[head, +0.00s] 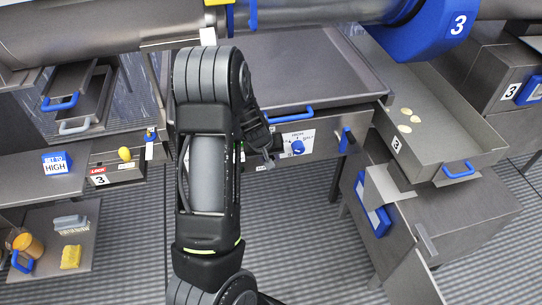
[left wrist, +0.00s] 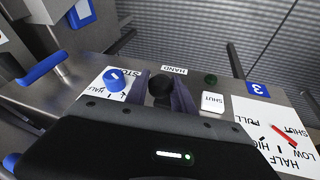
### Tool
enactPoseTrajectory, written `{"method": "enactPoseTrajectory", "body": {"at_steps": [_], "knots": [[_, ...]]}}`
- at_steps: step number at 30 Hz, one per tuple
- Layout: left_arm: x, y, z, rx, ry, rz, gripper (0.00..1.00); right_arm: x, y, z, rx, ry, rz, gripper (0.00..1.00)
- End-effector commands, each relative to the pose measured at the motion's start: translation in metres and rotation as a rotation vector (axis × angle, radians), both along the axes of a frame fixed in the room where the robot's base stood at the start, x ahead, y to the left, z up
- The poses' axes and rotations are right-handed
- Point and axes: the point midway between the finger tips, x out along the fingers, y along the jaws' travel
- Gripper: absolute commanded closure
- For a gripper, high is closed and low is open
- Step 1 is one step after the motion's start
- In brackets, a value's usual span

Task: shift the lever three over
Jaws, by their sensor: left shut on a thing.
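My left arm rises through the middle of the head view, and its left gripper (head: 268,150) is beside the front panel of the central grey unit. In the left wrist view, the two fingers of the left gripper (left wrist: 162,95) are shut on a black ball knob (left wrist: 160,86), below a HAND label. The knob's stem is hidden. A blue plate marked 3 (left wrist: 258,90) is to the right, beside a white dial plate with a red pointer (left wrist: 285,135) near SHUT. I cannot tell how the knob and pointer connect. My right gripper is not in view.
A grey tray (head: 440,115) with several pale discs stands right. A drum with a blue band marked 3 (head: 458,25) hangs above. A LOCK 3 box (head: 118,168) is left.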

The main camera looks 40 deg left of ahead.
Motion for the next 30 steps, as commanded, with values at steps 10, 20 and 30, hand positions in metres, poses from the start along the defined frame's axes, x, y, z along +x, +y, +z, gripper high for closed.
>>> {"method": "enactPoseTrajectory", "body": {"at_steps": [10, 20, 30], "knots": [[0.001, 0.0, 0.0, 0.001, -0.001, 0.0, 0.49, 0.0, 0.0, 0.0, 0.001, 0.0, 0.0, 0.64], [0.0, 0.0, 0.004, 0.002, -0.002, 0.001, 0.48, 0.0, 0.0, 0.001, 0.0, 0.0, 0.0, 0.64], [-0.017, -0.007, 0.049, 0.002, -0.005, -0.003, 0.48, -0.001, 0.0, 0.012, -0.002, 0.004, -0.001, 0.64]]}}
